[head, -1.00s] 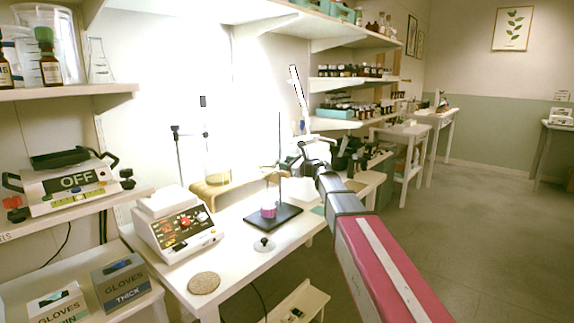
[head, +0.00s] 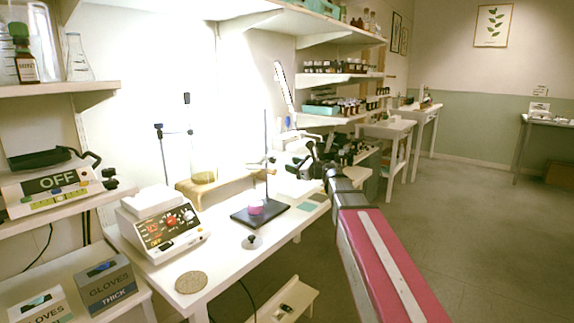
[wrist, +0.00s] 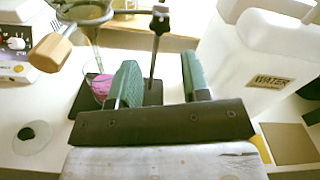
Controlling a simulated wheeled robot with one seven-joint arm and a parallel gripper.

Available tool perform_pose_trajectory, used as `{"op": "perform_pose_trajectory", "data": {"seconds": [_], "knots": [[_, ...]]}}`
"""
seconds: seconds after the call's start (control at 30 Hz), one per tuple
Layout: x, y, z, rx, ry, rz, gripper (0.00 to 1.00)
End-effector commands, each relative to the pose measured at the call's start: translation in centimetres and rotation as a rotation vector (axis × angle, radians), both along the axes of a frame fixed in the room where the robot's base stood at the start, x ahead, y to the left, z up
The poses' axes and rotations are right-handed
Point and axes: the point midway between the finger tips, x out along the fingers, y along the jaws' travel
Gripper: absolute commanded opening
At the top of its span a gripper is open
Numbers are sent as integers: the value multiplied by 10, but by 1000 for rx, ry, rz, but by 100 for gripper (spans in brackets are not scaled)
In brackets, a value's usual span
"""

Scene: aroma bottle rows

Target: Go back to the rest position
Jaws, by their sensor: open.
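My gripper (wrist: 160,82) is open, with two green-padded fingers apart and nothing between them. In the head view my gripper (head: 306,163) is above the far right part of the white bench, right of the lab stand. The stand's black base (head: 273,213) holds a small glass vessel with pink liquid (head: 256,208). In the wrist view the pink vessel (wrist: 101,86) is just left of the left finger, partly hidden by it. The stand's rod rises beyond the fingers. No rest position is marked in view.
A white jug labelled WATER (wrist: 265,62) stands close to the right finger. A clamp ring with a wooden handle (wrist: 50,50) is at upper left. A scale-like device (head: 165,226) and round cork mat (head: 191,282) are on the bench. Open floor (head: 480,230) lies right.

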Motion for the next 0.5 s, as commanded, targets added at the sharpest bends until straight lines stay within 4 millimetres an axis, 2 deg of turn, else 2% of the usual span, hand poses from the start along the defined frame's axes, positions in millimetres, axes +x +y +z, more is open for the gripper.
{"op": "perform_pose_trajectory", "data": {"seconds": [0.37,0.5], "knots": [[-1,-2,0,3,1,-2,43],[1,-9,-3,74,46,-54,43]]}}
